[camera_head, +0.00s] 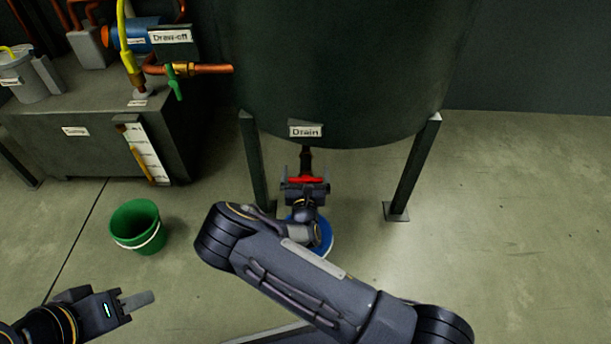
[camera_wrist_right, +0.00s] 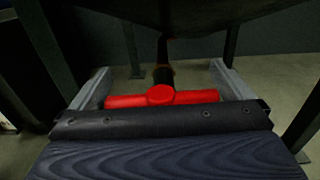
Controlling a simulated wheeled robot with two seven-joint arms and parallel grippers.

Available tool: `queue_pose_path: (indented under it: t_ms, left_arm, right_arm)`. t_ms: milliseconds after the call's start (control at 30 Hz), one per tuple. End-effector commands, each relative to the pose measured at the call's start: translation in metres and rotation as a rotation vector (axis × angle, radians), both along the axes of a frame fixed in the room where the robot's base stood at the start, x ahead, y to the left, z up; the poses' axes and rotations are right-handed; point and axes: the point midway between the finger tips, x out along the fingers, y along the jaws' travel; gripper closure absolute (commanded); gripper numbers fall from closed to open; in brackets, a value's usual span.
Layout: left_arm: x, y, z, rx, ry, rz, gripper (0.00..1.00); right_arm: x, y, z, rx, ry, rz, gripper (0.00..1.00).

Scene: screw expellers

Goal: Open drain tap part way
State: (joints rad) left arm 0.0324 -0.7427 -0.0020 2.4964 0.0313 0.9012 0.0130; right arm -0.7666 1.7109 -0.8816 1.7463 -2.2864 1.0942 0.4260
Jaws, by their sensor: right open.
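The drain tap is under the dark tank (camera_head: 340,70), below the "Drain" label (camera_head: 305,130). Its red handle (camera_head: 305,181) lies crosswise under a dark pipe. In the right wrist view the red handle (camera_wrist_right: 162,97) spans most of the gap between the two fingers, with its round hub in the middle. My right gripper (camera_head: 306,175) is open, with one finger on each side of the handle; whether either finger touches it is unclear. It also shows in the right wrist view (camera_wrist_right: 160,85). My left gripper (camera_head: 138,301) is at the lower left, away from the tap; its jaw opening is unclear.
A blue round container (camera_head: 323,236) stands on the floor under the tap, partly hidden by my right arm. A green bucket (camera_head: 138,227) stands to the left. Tank legs (camera_head: 410,170) flank the tap. A green-handled draw-off valve (camera_head: 174,82) is at upper left.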

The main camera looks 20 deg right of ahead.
Motion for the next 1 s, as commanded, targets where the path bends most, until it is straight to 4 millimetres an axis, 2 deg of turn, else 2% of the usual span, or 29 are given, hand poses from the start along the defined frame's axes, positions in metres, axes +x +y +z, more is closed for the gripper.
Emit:
queue_pose_path:
  t_ms: [200, 433, 667, 867, 1000]
  left_arm:
    - [0.000, 0.000, 0.000, 0.000, 0.000, 0.000, 0.64]
    - [0.000, 0.000, 0.000, 0.000, 0.000, 0.000, 0.64]
    - [0.000, 0.000, 0.008, 0.000, 0.000, 0.000, 0.64]
    - [0.000, 0.000, 0.032, 0.000, 0.000, 0.000, 0.64]
    - [0.000, 0.000, 0.056, 0.000, 0.000, 0.000, 0.64]
  right_arm:
    - [0.000, 0.000, 0.001, 0.000, 0.000, 0.000, 0.01]
    - [0.000, 0.000, 0.000, 0.000, 0.000, 0.000, 0.31]
    - [0.000, -0.001, 0.002, 0.000, 0.000, 0.018, 0.32]
    - [0.000, 0.000, 0.005, -0.002, 0.005, 0.102, 0.32]
    - [-0.001, 0.001, 0.006, -0.001, 0.007, 0.202, 0.32]
